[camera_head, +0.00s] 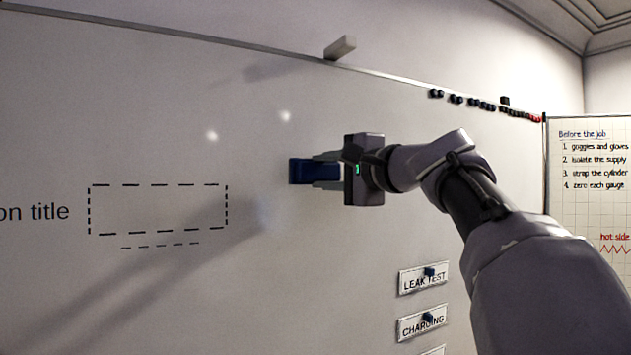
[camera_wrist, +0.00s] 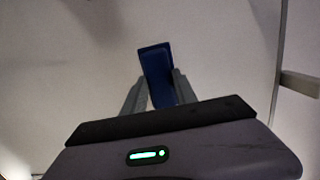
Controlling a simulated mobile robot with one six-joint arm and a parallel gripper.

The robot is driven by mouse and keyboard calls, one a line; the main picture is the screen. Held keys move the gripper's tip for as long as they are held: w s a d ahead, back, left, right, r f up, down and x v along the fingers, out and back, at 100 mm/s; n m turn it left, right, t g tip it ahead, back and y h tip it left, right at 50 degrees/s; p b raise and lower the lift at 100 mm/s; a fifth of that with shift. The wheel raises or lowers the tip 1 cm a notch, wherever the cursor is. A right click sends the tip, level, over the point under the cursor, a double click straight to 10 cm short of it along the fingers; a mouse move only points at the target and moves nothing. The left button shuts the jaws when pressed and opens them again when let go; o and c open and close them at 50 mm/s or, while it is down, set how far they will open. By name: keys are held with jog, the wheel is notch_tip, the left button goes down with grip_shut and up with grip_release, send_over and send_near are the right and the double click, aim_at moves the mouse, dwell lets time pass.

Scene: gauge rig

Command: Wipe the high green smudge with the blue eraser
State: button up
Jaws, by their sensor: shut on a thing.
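My gripper (camera_head: 326,171) is shut on the blue eraser (camera_head: 298,171) and holds it out at the whiteboard (camera_head: 130,120). The eraser also shows between the two fingers in the wrist view (camera_wrist: 155,68), tilted a little. I cannot tell whether the eraser touches the board or is just in front of it. No green smudge shows in either view; the eraser, the gripper or my arm may hide it.
A grey block (camera_head: 340,47) sits at the board's top edge. Several dark magnets (camera_head: 470,102) line the upper right. Label strips (camera_head: 424,279) are on the board below my arm. A dashed box (camera_head: 158,209) is at left. A paper chart (camera_head: 590,190) hangs at far right.

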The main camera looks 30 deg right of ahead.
jog(key=shift+s+d, duration=0.1)
jog(key=shift+s, duration=0.65)
jog(key=shift+s+d+f+b, duration=0.15)
jog(key=shift+s+b, duration=0.65)
jog(key=shift+s, duration=0.7)
